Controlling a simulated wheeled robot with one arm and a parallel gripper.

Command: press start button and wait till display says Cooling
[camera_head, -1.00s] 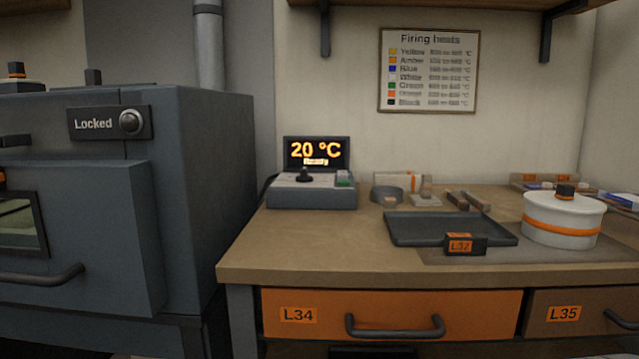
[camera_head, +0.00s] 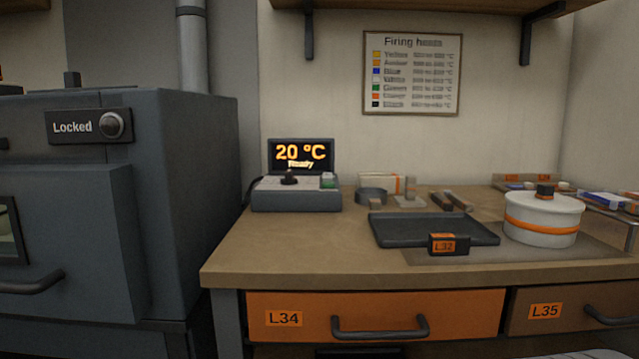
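The control box (camera_head: 296,200) stands at the back left of the workbench. Its display (camera_head: 301,156) reads "20 °C" with "Ready" under it in orange letters. I cannot read any label at the button. The kiln (camera_head: 190,190) stands at the left, and its sign (camera_head: 72,127) reads "Locked". My gripper is not in view.
A dark tray (camera_head: 420,229) with tag L32 and a white lidded pot (camera_head: 542,217) stand on the workbench (camera_head: 300,250). Small items lie behind the tray. The bench top in front of the control box is clear. Orange drawer L34 (camera_head: 375,310) is below.

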